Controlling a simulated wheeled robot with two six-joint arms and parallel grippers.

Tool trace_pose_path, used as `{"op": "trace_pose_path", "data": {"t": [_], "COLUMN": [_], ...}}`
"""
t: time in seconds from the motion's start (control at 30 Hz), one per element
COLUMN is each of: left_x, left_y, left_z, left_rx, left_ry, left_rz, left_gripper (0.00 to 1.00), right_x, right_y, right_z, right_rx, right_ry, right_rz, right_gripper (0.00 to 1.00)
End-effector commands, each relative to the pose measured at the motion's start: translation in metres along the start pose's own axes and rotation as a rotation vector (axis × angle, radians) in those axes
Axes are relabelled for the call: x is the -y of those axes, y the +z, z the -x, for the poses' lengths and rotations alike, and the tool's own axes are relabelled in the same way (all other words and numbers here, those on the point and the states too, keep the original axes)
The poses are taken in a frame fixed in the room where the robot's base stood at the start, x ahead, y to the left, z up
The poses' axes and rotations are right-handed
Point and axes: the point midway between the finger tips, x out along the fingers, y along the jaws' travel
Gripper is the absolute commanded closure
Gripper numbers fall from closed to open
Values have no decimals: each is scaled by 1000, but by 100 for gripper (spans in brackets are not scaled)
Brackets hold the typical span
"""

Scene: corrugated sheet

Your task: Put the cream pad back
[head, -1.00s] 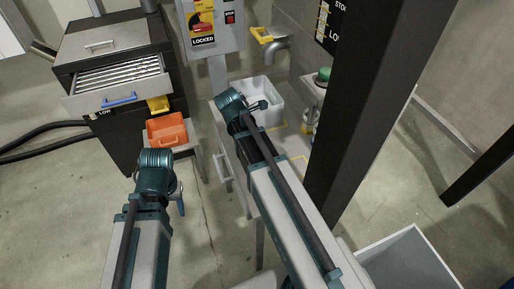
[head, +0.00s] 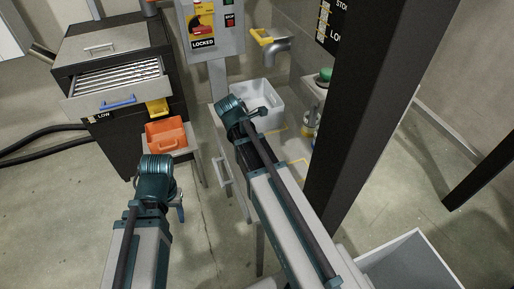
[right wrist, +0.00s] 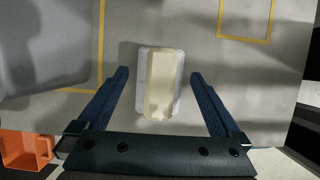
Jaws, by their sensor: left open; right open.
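In the right wrist view the cream pad (right wrist: 160,82) is a pale block with a whitish base edge showing on both sides. It sits on a grey surface, between and slightly ahead of the fingers of my right gripper (right wrist: 160,80). That gripper is open, with a gap on each side of the pad. In the head view my right gripper (head: 262,112) is over the bench beside the white tub, and its arm hides the pad. My left gripper (head: 180,210) hangs low in front of the orange bin, open and seemingly empty, partly hidden by its own wrist.
The white tub (head: 262,92) stands on the bench. An orange bin (head: 167,137) is left of it, by a dark cabinet with an open drawer (head: 115,85). A black post (head: 365,100) stands close on the right. Yellow outlines (right wrist: 247,39) mark the bench.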

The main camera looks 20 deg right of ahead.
Motion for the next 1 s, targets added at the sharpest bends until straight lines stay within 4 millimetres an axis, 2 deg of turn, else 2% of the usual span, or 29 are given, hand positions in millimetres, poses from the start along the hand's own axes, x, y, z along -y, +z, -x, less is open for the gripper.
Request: {"op": "trace_pose_path", "data": {"t": [0.27,0.8,1.0], "left_x": [2,9,11], "left_y": [1,6,7], "left_z": [20,98,113], "left_rx": [0,0,0], "left_ry": [0,0,0], "left_rz": [0,1,1], "left_gripper": [48,48,48], "right_x": [0,0,0], "right_y": [2,4,2], "right_z": [20,106,122], "right_rx": [0,0,0], "right_ry": [1,0,0], "right_rz": [1,2,0], "right_gripper": [0,0,0]}}
